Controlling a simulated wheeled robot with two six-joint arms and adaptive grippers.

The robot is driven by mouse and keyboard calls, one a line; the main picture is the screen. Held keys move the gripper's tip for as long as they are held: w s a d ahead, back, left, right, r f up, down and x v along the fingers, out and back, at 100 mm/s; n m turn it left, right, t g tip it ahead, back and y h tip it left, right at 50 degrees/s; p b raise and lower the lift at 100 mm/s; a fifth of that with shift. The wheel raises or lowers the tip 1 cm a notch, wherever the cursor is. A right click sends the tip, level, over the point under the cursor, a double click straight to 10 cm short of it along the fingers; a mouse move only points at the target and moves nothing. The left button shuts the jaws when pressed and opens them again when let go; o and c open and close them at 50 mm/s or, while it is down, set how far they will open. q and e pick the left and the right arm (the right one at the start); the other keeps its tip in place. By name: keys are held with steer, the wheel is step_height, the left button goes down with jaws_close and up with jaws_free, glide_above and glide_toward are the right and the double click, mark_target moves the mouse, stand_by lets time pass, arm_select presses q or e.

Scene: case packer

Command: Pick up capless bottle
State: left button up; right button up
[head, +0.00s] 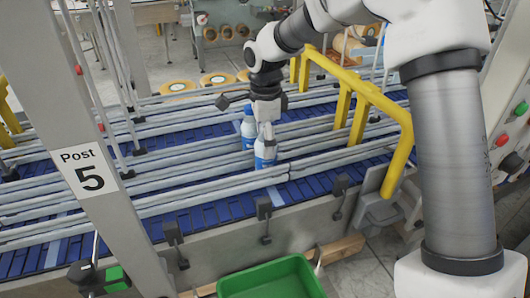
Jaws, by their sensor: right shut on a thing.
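My right gripper (268,132) reaches down over the conveyor (210,217) and is shut on a white and blue bottle (264,157). The gripper covers the top of this bottle, so I cannot tell whether it has a cap. The bottle is upright between the guide rails. A second white and blue bottle (249,128) stands just behind it, close to the gripper; its top is partly hidden. My left gripper is not in view.
Grey guide rails (150,190) run along the blue belt. A yellow guard rail (372,95) stands to the right of the gripper. A green bin (270,280) sits on the near side below the conveyor. The Post 5 column (95,165) stands at the left.

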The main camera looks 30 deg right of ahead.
steer(key=shift+s+a+r, duration=0.1)
steer(key=shift+s+r, duration=0.1)
steer(key=shift+s, duration=0.25)
steer(key=c, duration=0.8)
steer(key=shift+c, duration=0.2)
